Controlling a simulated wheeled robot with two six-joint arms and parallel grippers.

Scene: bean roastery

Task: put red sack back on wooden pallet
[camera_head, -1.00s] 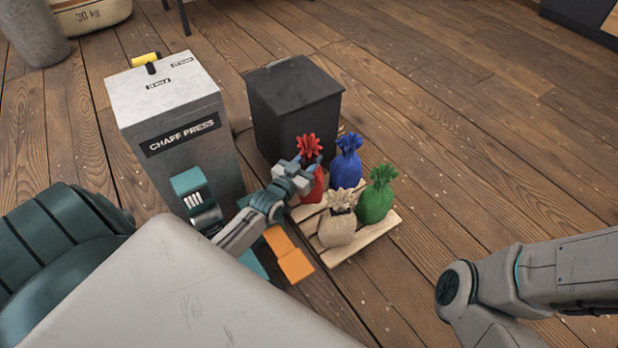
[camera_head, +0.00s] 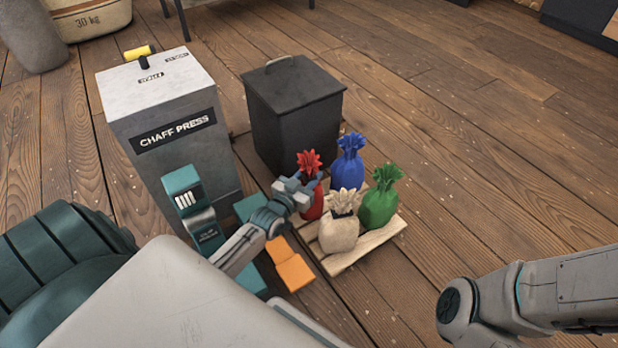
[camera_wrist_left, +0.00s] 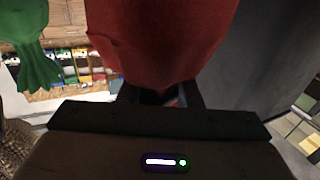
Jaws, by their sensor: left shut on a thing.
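The red sack (camera_head: 313,204) is at the back left of the wooden pallet (camera_head: 378,246). My left gripper (camera_head: 304,188) is shut on it, and the sack also fills the top of the left wrist view (camera_wrist_left: 165,40). The sack looks upright; its base is partly hidden by the gripper and the tan sack, so I cannot tell whether it touches the pallet. The blue sack (camera_head: 347,168), green sack (camera_head: 381,200) and tan sack (camera_head: 339,228) stand on the pallet. My right gripper is out of view.
A dark lidded bin (camera_head: 294,115) stands just behind the pallet. The grey chaff press (camera_head: 170,130) stands to the left. Orange (camera_head: 290,266) and teal blocks lie at the pallet's left front. The floor right of the pallet is clear.

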